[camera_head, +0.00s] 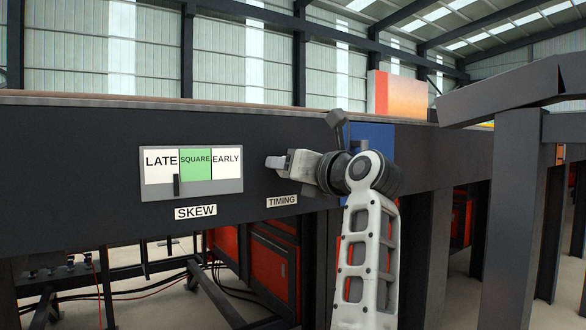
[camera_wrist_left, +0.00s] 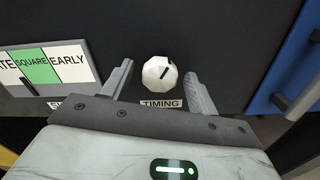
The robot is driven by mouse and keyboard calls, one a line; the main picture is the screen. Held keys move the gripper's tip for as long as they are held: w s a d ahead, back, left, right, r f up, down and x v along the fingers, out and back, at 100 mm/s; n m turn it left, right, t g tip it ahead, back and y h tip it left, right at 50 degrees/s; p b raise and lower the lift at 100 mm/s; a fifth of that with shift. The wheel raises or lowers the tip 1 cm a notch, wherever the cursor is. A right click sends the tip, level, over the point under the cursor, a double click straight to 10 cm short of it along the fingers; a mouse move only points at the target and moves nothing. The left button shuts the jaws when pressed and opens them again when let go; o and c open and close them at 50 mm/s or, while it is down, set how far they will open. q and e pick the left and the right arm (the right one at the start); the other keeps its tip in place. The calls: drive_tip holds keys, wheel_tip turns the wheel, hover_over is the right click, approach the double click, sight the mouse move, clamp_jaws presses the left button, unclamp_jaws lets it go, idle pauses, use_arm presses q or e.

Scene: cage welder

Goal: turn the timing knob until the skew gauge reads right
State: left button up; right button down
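The skew gauge (camera_head: 191,170) is on the dark panel in the head view, with LATE, green SQUARE and EARLY zones. Its dark needle (camera_head: 176,185) stands at the right end of LATE, by the border with SQUARE. The gauge also shows partly in the left wrist view (camera_wrist_left: 45,70). The white faceted timing knob (camera_wrist_left: 160,74) has a dark slanted mark and sits above the TIMING label (camera_wrist_left: 161,104). My left gripper (camera_wrist_left: 159,74) is open, one finger on each side of the knob, with gaps visible. My right gripper is out of view.
A blue panel (camera_head: 374,136) is right of the knob, partly behind my arm. Dark steel posts and a beam (camera_head: 500,97) stand at the right. Red cabinets (camera_head: 272,272) and cables are under the panel. The panel face around the gauge is clear.

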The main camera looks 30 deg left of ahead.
use_arm(q)
drive_tip(key=b+v, duration=0.3)
drive_tip(key=v, duration=1.3)
drive_tip(key=shift+f, duration=0.1)
